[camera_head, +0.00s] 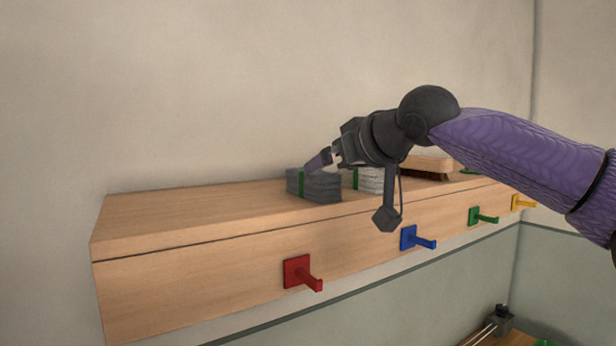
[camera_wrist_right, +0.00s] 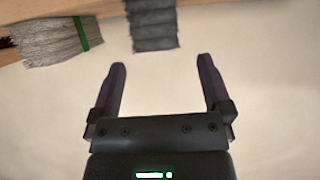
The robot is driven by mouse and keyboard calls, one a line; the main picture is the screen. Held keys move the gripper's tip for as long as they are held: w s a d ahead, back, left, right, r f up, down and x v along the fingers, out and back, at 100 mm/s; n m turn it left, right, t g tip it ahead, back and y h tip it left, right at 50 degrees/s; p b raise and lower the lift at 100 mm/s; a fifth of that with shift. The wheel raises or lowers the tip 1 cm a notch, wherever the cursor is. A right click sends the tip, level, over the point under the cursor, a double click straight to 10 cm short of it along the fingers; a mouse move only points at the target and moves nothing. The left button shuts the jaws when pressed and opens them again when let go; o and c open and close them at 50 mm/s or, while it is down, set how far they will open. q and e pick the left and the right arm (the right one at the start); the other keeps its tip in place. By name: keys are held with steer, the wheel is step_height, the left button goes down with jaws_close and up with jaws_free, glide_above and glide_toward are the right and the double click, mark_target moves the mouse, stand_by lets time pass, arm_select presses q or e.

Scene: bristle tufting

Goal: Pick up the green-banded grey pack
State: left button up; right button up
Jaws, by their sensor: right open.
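The green-banded grey pack (camera_head: 322,190) lies on the wooden shelf, a dark grey block with a green band near its left end. In the right wrist view the dark pack (camera_wrist_right: 152,28) is at the top centre, ahead of the gap between the fingers; its band does not show there. My right gripper (camera_head: 319,161) is open and empty, just above and behind the pack in the head view. Its two fingers (camera_wrist_right: 161,66) are apart in the wrist view, with bare wall between them. My left gripper is not in view.
A paler pack with a green band (camera_head: 369,180) lies just right, partly hidden by my arm; it also shows in the wrist view (camera_wrist_right: 50,42). A wooden brush (camera_head: 428,167) lies farther right. Coloured pegs, such as the red one (camera_head: 298,271), stick out below. The shelf's left is clear.

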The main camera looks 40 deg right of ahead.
mark_target(321, 173)
steer(key=p+x, duration=0.2)
steer(key=x, duration=0.3)
steer(key=shift+w+d+f, duration=0.1)
steer(key=shift+w+f, duration=0.05)
steer(key=shift+w, duration=0.05)
steer(key=shift+w+f, duration=0.1)
steer(key=c, duration=0.3)
jaws_close()
step_height(321, 173, up, 10)
steer(key=shift+f, duration=0.1)
